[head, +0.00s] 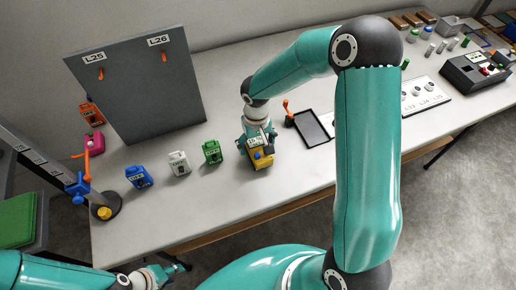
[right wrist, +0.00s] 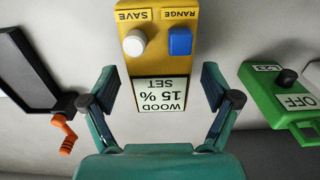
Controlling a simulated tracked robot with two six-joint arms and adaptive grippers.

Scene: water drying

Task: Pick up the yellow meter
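The yellow meter (head: 262,161) stands on the white table, right of the green meter. In the right wrist view the yellow meter (right wrist: 157,58) shows a white knob, a blue button and a screen reading "WOOD 15 % SET". My right gripper (head: 256,142) is over it. In the right wrist view the fingers of my right gripper (right wrist: 158,90) are spread on either side of the meter's screen end, with small gaps visible. My left gripper (head: 160,275) is at the bottom left, off the table front, away from the meter; its finger opening is unclear.
Left of the yellow meter stand a green meter (head: 212,152), a white one (head: 179,163) and a blue one (head: 138,177). A dark tray (head: 312,128) with an orange handle lies to the right. A grey panel (head: 140,85) stands behind.

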